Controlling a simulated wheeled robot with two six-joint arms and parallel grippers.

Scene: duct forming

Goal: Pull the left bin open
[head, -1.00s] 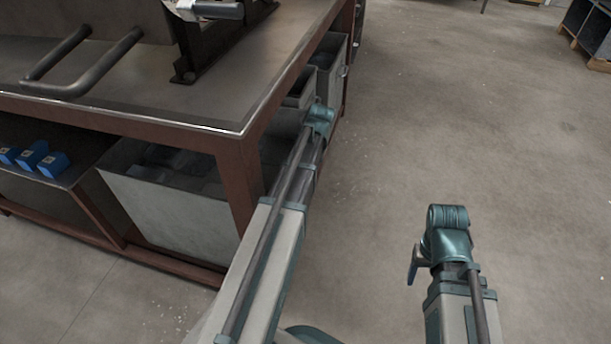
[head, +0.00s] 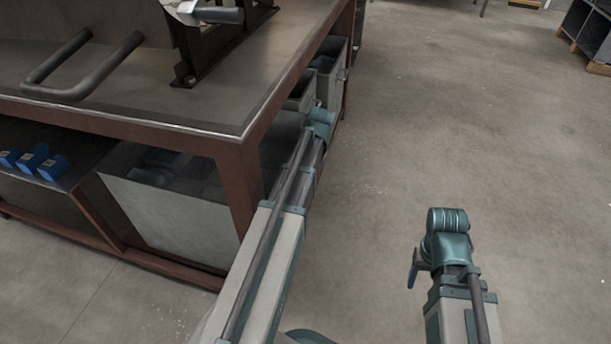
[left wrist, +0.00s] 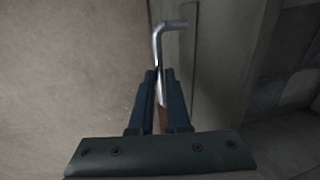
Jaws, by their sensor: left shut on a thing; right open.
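A grey bin (head: 299,97) stands under the right side of the workbench, partly hidden by the bench edge and my left arm. My left arm reaches along that side; its wrist shows in the head view, but its fingers are hidden there. In the left wrist view my left gripper (left wrist: 160,90) is shut on a bent metal handle (left wrist: 161,42) in front of a pale grey bin face (left wrist: 218,60). My right gripper (head: 413,272) is open and empty over the floor at the lower right, its fingers mostly hidden by its wrist.
A second grey bin (head: 328,76) stands farther along the bench (head: 225,85). A larger bin (head: 170,215) sits under the bench front, with small blue boxes (head: 35,160) on the shelf beside it. The floor (head: 470,120) to the right is clear.

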